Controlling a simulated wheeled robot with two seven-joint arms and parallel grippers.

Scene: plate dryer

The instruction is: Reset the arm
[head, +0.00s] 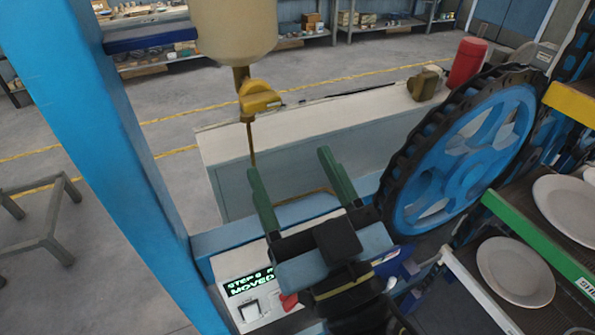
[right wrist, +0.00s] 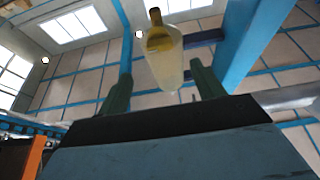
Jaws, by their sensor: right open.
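My right gripper (head: 290,163) reaches up from the lower middle of the head view. Its two green fingers stand well apart with nothing between them. In the right wrist view the same open fingers (right wrist: 162,70) point up towards the ceiling, with a yellowish hanging vessel (right wrist: 168,65) beyond them. Behind the gripper in the head view is a pale machine housing (head: 310,135). A control panel (head: 233,277) with green lit text, partly hidden, lies below left of the fingers. My left gripper is not in view.
A blue post (head: 125,150) stands at left. A yellow valve (head: 260,97) hangs under a cream tank (head: 233,30). A large blue wheel (head: 465,165) with a black rim stands right of the gripper. White plates (head: 515,272) sit on racks at right. Open floor lies behind.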

